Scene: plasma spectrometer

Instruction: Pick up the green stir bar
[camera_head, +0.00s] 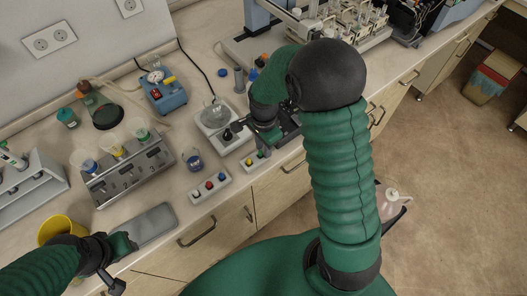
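A small white holder (238,168) with yellow and green spots on it lies near the counter's front edge, partly under my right gripper. I cannot tell whether the green spot is the green stir bar. My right gripper (250,140) is over the counter between this holder and the white stirrer plate (212,133). Its fingers are small, dark and partly hidden by my own arm, so I cannot tell whether they hold anything. My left gripper (124,263) is at the lower left, beside the grey tray (152,224), with its fingers apart and nothing between them.
A second white holder (198,195) with coloured tops lies to the left. Behind it stand a blue-liquid beaker (194,160) and a grey rack with flasks (130,170). A yellow cup (55,228) is near my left arm. A flask stands on the stirrer plate.

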